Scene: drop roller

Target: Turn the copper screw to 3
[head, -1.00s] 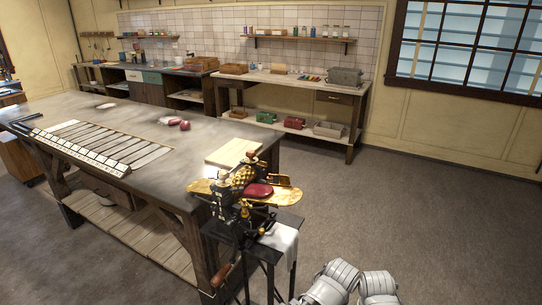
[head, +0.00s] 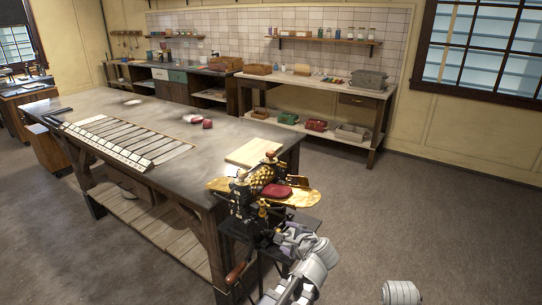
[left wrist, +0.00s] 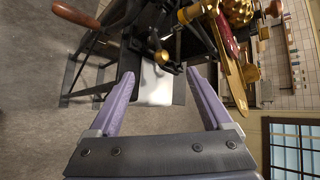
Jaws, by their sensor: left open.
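The drop roller machine (head: 262,192), black with brass plates and a dark red pad, stands on a small stand at the near right corner of the workbench. I cannot surely pick out the copper screw, and no number is readable. A small brass-coloured rounded end (left wrist: 161,57) on the machine shows just beyond my fingertips in the left wrist view. My left gripper (left wrist: 160,73) is open, with nothing between its purple fingers. In the head view my left gripper (head: 293,241) is at the machine's near right side, partly blending with it. My right gripper is out of view.
The workbench (head: 95,108) holds a row of slats, red items and a pale board (head: 254,151). A wooden handle (head: 238,271) sticks out low on the machine's near side. Floor to the right is clear.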

